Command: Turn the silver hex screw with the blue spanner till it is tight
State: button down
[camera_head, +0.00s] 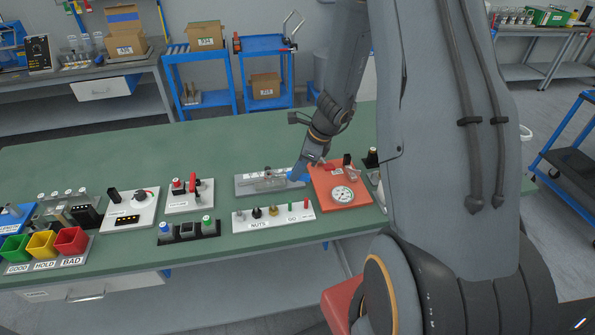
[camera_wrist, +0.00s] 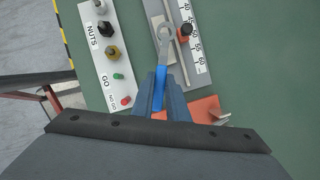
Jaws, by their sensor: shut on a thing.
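My gripper (camera_wrist: 162,94) is shut on the blue handle of the blue spanner (camera_wrist: 160,76). In the wrist view the spanner's silver head points away from me, over the grey plate with a ruler scale (camera_wrist: 193,48). A blue part of the spanner (camera_head: 297,175) shows at the right end of that plate (camera_head: 244,189) in the head view, below my wrist. I cannot make out the silver hex screw for certain; whether the spanner head is around it cannot be told.
A white NUTS board (camera_wrist: 107,57) with several knobs lies left of the spanner in the wrist view. An orange-red board with a dial (camera_head: 352,202) stands just right of the plate. The green bench (camera_head: 130,160) is clear behind.

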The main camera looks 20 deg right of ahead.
jog(key=shift+r, duration=0.1)
dwell(0.3)
jog(key=shift+r+p, duration=2.5)
jog(key=shift+r, duration=0.05)
jog(key=shift+f, duration=0.1)
